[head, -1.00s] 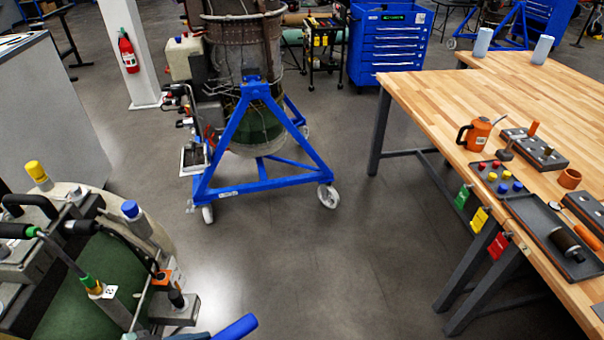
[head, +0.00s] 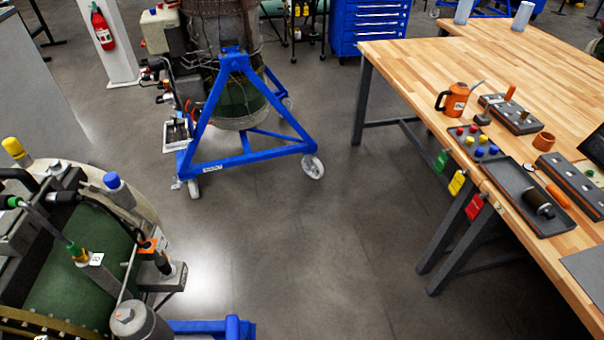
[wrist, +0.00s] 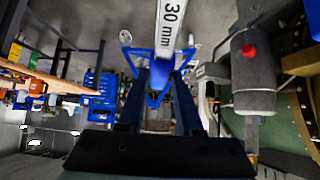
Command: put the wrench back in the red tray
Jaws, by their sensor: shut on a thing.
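In the wrist view my gripper (wrist: 160,85) is shut on a wrench (wrist: 168,25), a pale bar marked "30 mm" that stands out between the two dark fingers. The wrench's far end runs out of the top of the picture, and its held end is partly hidden by the fingers. My gripper and the wrench do not show in the head view. I cannot make out a red tray in either current view.
A wooden workbench (head: 430,70) at right carries a dark tray (head: 513,183), an orange can (head: 457,100) and small parts. A turbine on a blue stand (head: 240,160) stands at the back. Machinery (head: 80,250) fills the lower left. Grey floor (head: 320,240) between them is clear.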

